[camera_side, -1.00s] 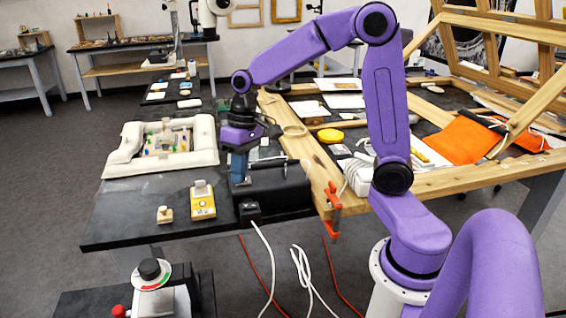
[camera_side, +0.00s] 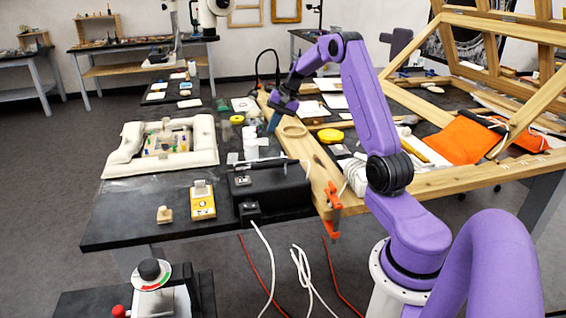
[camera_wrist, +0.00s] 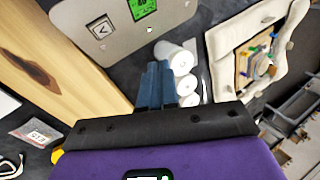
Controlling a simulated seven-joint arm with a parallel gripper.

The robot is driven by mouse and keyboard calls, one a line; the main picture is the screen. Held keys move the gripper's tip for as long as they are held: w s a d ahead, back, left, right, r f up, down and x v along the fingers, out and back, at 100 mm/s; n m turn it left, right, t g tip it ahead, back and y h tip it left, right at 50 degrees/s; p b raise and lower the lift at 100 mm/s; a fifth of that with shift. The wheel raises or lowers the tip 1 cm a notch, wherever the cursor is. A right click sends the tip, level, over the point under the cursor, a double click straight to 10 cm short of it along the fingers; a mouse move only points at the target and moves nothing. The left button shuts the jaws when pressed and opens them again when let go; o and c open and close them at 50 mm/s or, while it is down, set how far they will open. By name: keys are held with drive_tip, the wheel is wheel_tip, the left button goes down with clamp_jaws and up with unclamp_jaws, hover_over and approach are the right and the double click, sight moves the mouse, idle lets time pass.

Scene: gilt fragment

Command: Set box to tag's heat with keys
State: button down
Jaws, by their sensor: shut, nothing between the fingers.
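The box is a black case (camera_side: 272,192) with a handle on the near dark table. The wrist view shows its light grey panel (camera_wrist: 88,24), which faces away from the side camera. On the panel are a green-lit display (camera_wrist: 143,8), cut by the frame edge, and a square key with a down chevron (camera_wrist: 101,28). My gripper (camera_side: 272,127) is shut and empty, beyond the box near the wooden beam. Its blue fingers (camera_wrist: 159,66) point towards the panel, apart from it as far as I can tell. A small card with red print (camera_wrist: 38,133), possibly the tag, is unreadable.
White bottles (camera_wrist: 177,58) stand by the box. The wooden beam (camera_wrist: 65,45) runs alongside. A padded white frame (camera_side: 120,160) holds small coloured pieces. A yellow device (camera_side: 203,201) and a wooden block (camera_side: 164,214) lie at the table's front; a yellow disc (camera_side: 330,135) lies right.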

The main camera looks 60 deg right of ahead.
drive_tip(key=d, duration=0.2)
drive_tip(key=d+m, duration=0.1)
drive_tip(key=shift+s+d+f, duration=0.2)
drive_tip(key=shift+s+f, duration=0.1)
drive_tip(key=shift+s, duration=0.1)
drive_tip(key=shift+s+a+f, duration=0.55)
drive_tip(key=shift+f, duration=0.7)
drive_tip(key=shift+s+a+f, duration=0.55)
drive_tip(key=shift+a+f, duration=0.05)
drive_tip(key=shift+f, duration=0.6)
drive_tip(key=shift+s+a+f, duration=0.55)
drive_tip(key=shift+f, duration=0.7)
drive_tip(key=shift+s+a+f, duration=0.15)
drive_tip(key=shift+f, duration=0.2)
drive_tip(key=shift+s+a+f, duration=0.1)
drive_tip(key=shift+a+f, duration=0.05)
drive_tip(key=shift+f, duration=0.1)
idle(0.6)
drive_tip(key=shift+w+d+r, duration=0.25)
drive_tip(key=shift+d+r, duration=0.05)
drive_tip(key=shift+r, duration=0.3)
drive_tip(key=shift+s+a+f, duration=0.1)
drive_tip(key=shift+f, duration=0.05)
idle(0.3)
